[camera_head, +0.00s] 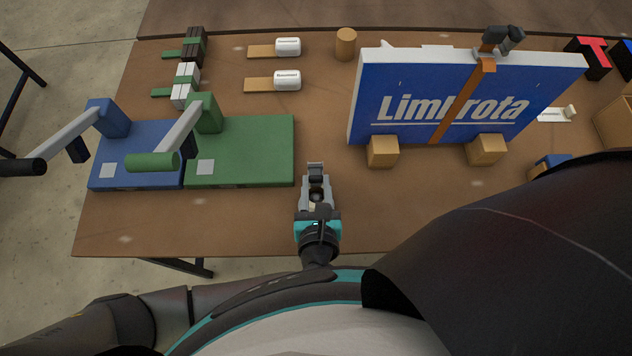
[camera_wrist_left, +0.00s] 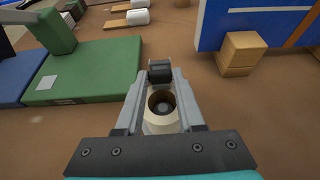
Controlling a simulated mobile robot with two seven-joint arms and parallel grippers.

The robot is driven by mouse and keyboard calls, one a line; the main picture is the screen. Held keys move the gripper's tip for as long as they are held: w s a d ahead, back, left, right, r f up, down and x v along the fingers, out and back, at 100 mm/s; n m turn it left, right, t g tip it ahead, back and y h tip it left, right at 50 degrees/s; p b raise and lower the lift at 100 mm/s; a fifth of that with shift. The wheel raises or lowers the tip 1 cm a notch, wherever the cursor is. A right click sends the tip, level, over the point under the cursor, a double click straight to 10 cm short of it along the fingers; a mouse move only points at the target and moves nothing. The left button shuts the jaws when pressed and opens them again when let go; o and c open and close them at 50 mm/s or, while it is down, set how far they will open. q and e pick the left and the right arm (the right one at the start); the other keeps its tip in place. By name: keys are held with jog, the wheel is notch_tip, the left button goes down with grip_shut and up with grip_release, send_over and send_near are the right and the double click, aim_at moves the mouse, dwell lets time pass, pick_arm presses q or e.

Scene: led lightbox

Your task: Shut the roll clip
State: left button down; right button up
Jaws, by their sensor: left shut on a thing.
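My left gripper (camera_head: 316,180) is over the front of the table, right of the green board, with its fingers closed around a small cream piece (camera_wrist_left: 160,118) that has a dark round opening. A dark block (camera_wrist_left: 160,74) shows at the fingertips; I cannot tell whether it is finger pads or part of the held thing. I cannot tell for sure which thing is the roll clip. Two white rolls on tan strips, a far one (camera_head: 288,47) and a nearer one (camera_head: 287,80), lie at the back, apart from the gripper. My right gripper is not in view.
A blue lettered lightbox (camera_head: 400,80) stands on wooden blocks (camera_head: 383,152), with an orange strap and a black clamp (camera_head: 495,40) on top. A green board (camera_head: 265,150) and a blue board (camera_head: 125,178) with levers stand left.

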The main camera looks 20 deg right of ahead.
pick_arm(q)
jog(key=shift+s+f+t+b, duration=0.1)
jog(key=shift+f+t+b, duration=0.15)
jog(key=shift+t+b, duration=0.05)
dwell(0.4)
jog(key=c, duration=0.5)
grip_release()
jog(key=shift+r, duration=0.1)
